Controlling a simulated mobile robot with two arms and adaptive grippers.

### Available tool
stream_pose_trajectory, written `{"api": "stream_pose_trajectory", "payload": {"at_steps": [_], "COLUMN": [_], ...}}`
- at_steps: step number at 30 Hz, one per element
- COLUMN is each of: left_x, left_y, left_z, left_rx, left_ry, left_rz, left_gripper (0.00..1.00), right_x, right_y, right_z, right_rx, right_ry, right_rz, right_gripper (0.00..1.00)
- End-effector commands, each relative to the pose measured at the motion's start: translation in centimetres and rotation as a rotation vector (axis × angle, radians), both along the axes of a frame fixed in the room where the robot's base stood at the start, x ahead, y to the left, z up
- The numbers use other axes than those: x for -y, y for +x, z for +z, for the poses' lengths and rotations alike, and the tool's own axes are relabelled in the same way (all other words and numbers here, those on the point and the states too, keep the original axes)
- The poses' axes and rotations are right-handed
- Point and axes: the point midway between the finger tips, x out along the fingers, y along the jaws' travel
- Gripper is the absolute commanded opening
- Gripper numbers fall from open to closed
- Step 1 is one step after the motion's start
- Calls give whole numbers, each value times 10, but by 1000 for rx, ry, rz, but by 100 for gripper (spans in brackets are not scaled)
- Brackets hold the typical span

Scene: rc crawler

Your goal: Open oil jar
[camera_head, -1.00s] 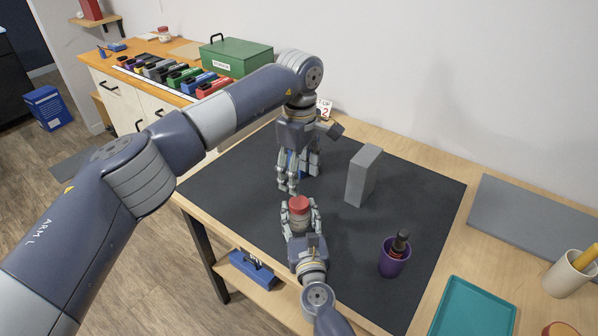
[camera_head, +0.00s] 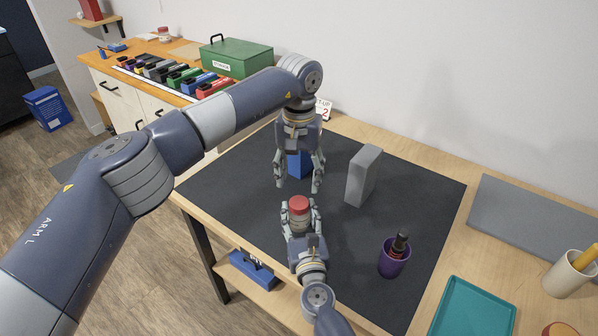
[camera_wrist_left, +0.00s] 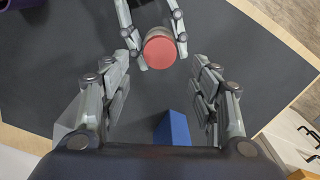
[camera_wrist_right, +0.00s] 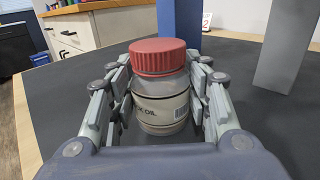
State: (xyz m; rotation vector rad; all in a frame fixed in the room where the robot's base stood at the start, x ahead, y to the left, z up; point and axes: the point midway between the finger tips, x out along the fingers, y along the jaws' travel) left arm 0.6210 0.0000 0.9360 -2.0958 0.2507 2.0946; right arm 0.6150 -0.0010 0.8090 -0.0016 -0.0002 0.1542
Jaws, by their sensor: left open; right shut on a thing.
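The oil jar (camera_head: 299,206) has a red lid and a pale body. The right wrist view shows its label, part of which reads "OIL" (camera_wrist_right: 160,108), and the red lid (camera_wrist_right: 158,57) seated on top. My right gripper (camera_head: 299,217) is shut around the jar body, with the jar upright and the lid clear above the fingers. My left gripper (camera_head: 298,187) is open and empty, pointing down above the mat just behind the jar. In the left wrist view the lid (camera_wrist_left: 160,51) lies ahead, near the fingertips, not between the fingers.
A blue block (camera_head: 299,164) stands behind my left gripper. A tall grey block (camera_head: 363,176) stands to the right on the dark mat (camera_head: 420,190). A purple cup (camera_head: 394,262) holds a dark-handled tool. A teal tray (camera_head: 474,312) lies at front right.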

Motion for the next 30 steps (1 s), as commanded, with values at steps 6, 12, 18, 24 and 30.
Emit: {"api": "stream_pose_trajectory", "payload": {"at_steps": [6, 12, 18, 24, 30], "left_x": [0, 0, 0, 0, 0], "left_y": [-1, -1, 0, 0, 0], "left_z": [-35, -61, -72, -73, -72], "left_rx": [-5, -2, -1, 0, 0], "left_ry": [1, 0, 0, 0, 0], "left_rz": [1, 2, 3, 3, 3], "left_gripper": [56, 56, 56, 56, 20], "right_x": [0, 0, 0, 0, 0], "right_y": [-1, -1, -1, -1, -1], "right_z": [-2, -2, -2, -2, -2], "right_rx": [-4, -4, -4, -4, -4], "right_ry": [-2, -2, -2, -2, -2], "right_rz": [0, 0, 0, 0, 0], "right_gripper": [0, 0, 0, 0, 0]}}
